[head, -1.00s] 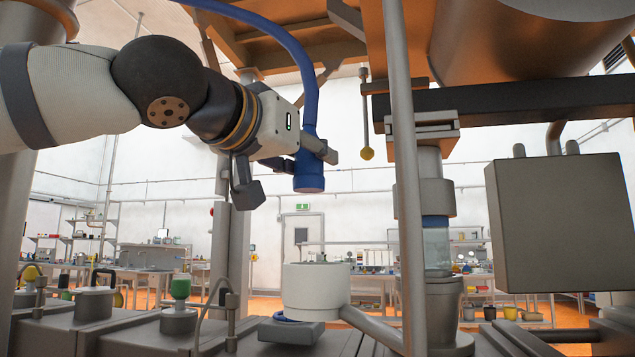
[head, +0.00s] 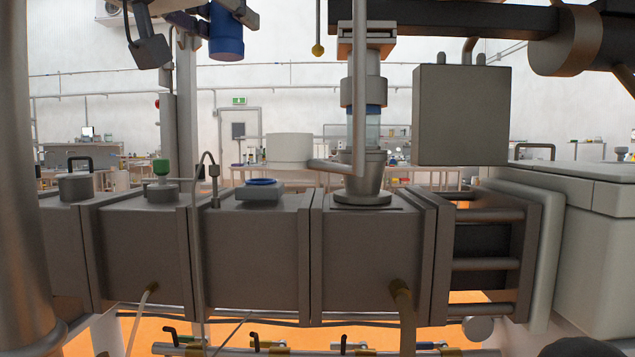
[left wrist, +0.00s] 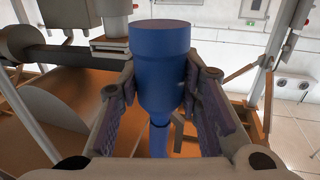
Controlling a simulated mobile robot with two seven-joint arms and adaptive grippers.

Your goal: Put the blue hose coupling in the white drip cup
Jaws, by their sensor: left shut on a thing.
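The blue hose coupling (head: 226,35) hangs upright at the top of the head view, at the end of a blue hose whose upper part is out of the picture. My left gripper (head: 196,28) is shut on it, with its upper part cut off by the frame. In the left wrist view the coupling (left wrist: 160,70) sits between the two finger pads. The white drip cup (head: 288,148) is lower and to the right of the coupling, apart from it, on a grey side arm. The inside of the cup is hidden. My right gripper is not in view.
A row of grey machine blocks (head: 255,245) runs below the cup, with a blue ring (head: 262,183) on top. A thin vertical rod (head: 360,90) and a feeder column (head: 364,125) stand right of the cup. A grey box (head: 460,115) is farther right.

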